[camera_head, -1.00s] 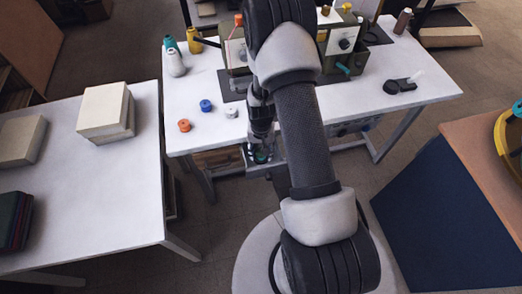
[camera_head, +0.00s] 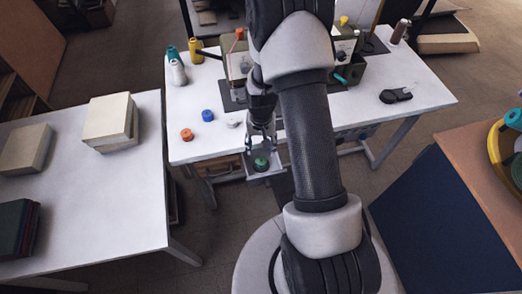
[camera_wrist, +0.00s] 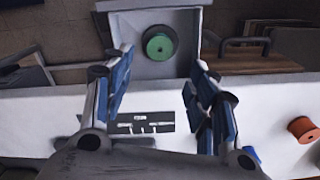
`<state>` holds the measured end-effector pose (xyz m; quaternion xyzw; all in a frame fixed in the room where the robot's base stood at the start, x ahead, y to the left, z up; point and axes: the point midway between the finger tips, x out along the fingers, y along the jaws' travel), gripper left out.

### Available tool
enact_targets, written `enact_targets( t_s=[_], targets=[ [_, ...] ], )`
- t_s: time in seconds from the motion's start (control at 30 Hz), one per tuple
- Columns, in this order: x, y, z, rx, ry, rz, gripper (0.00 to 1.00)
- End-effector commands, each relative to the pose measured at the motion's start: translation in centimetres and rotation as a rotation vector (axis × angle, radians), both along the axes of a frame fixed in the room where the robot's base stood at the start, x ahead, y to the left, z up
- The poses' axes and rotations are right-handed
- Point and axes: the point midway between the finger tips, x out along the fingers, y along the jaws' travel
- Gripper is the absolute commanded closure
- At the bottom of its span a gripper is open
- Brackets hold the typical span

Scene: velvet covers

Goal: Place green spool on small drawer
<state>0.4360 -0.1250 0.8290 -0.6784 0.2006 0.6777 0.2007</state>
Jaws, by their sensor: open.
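The green spool (camera_head: 261,163) sits on the pulled-out small drawer (camera_head: 276,168) at the front of the white table. In the wrist view the green spool (camera_wrist: 159,44) stands inside the pale drawer (camera_wrist: 122,42), near its middle, with bare floor of the drawer around it. My gripper (camera_head: 262,146) is just above the spool. In the wrist view my gripper's blue-padded fingers (camera_wrist: 158,70) are spread wide with nothing between them, and the spool shows beyond the tips, apart from both.
Orange (camera_head: 187,134), blue (camera_head: 207,115) and white (camera_head: 232,122) spools stand on the white table (camera_head: 310,125) left of my arm. Cone spools (camera_head: 178,70) and a sewing machine (camera_head: 240,65) are farther back. A side table (camera_head: 90,200) holds boxes (camera_head: 110,120).

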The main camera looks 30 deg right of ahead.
Motion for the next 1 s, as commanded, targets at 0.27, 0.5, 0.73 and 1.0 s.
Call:
enact_targets(
  t_s=[0.27,0.5,0.73,1.0],
  targets=[
    [0.2,0.2,3.5,-0.003,-0.008,0.009,0.47],
    [-0.1,2.8,13.8,-0.028,-0.091,0.118,0.47],
    [-4.5,6.8,24.9,-0.059,-0.193,0.271,0.47],
    [-13.0,10.7,32.7,-0.095,-0.313,0.444,0.47]
  ],
)
